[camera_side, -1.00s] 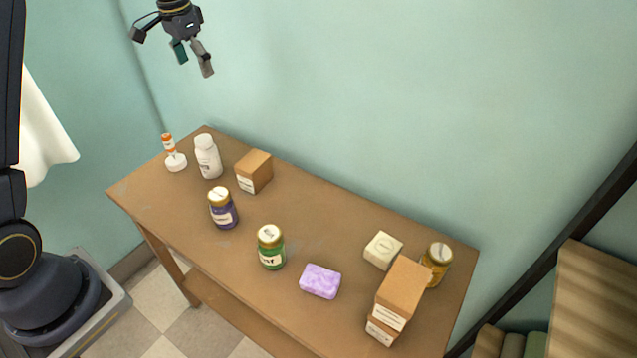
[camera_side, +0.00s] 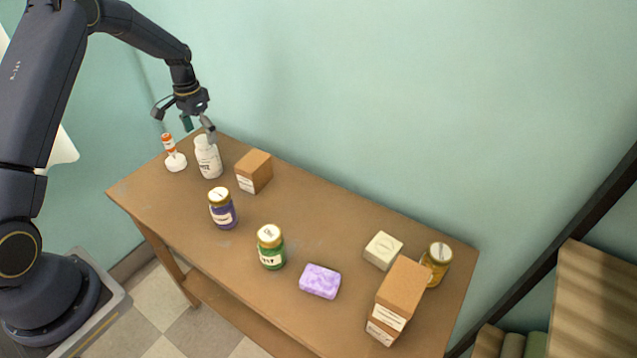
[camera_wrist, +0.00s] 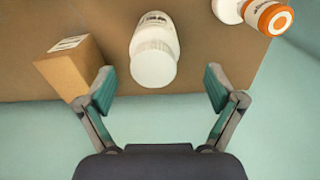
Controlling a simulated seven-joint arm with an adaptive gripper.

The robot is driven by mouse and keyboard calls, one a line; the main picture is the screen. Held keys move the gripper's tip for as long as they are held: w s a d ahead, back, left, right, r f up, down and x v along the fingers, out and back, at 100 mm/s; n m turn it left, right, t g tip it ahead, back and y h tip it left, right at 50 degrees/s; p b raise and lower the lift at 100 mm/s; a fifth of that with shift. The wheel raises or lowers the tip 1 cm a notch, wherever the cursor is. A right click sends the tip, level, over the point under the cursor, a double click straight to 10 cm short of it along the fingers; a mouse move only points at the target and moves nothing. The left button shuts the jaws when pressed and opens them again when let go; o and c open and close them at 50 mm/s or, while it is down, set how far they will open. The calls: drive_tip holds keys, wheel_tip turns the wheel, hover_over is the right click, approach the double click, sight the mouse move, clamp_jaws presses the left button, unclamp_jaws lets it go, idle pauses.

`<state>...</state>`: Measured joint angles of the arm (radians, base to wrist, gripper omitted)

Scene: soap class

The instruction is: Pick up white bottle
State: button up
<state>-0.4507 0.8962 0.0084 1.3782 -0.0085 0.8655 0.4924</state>
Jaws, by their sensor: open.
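The white bottle (camera_side: 208,160) stands upright near the back left of the wooden table, with dark print on its side. In the wrist view its round white cap (camera_wrist: 153,66) faces the camera, a little beyond the fingertips and between their lines. My gripper (camera_side: 198,128) is open and empty, just above and behind the bottle in the side view. In the wrist view the two teal-padded fingers of my gripper (camera_wrist: 160,90) are spread wide, and neither visibly touches the bottle.
An orange-and-white bottle (camera_side: 169,143) on a white round piece (camera_side: 175,162) stands left of the bottle. A cardboard box (camera_side: 254,171) stands right. A purple jar (camera_side: 222,208) and a green jar (camera_side: 270,248) stand in front. The wall is close behind.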

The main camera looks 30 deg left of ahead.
sight(208, 157)
drive_tip(key=f, duration=0.4)
drive_tip(key=shift+d+f, duration=0.3)
drive_tip(key=shift+f, duration=0.1)
drive_tip(key=c, duration=1.3)
drive_tip(key=shift+c, duration=0.7)
drive_tip(key=shift+r, duration=0.15)
